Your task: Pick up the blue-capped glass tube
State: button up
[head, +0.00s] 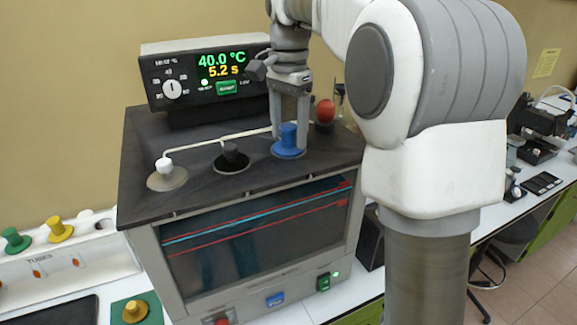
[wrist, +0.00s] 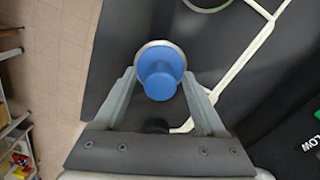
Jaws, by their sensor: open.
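The blue-capped glass tube (head: 288,137) stands in a hole in the dark top of the bath. Only its blue cap and flange show; the glass below is hidden in the bath. In the wrist view the blue cap (wrist: 160,80) lies between the fingertips. My gripper (head: 290,118) points down over the cap with its fingers apart, one on each side. In the wrist view my gripper (wrist: 163,82) is open, and I cannot tell whether either finger touches the cap.
White (head: 165,167), black (head: 231,156) and red (head: 325,112) caps stand on the same bath top (head: 200,195). A thin pale rail runs near the caps. A control box (head: 205,78) stands behind. A tube rack (head: 60,262) with green and yellow caps is at the left.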

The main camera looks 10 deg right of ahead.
jog(key=shift+f, duration=0.3)
grip_shut()
dwell(1.2)
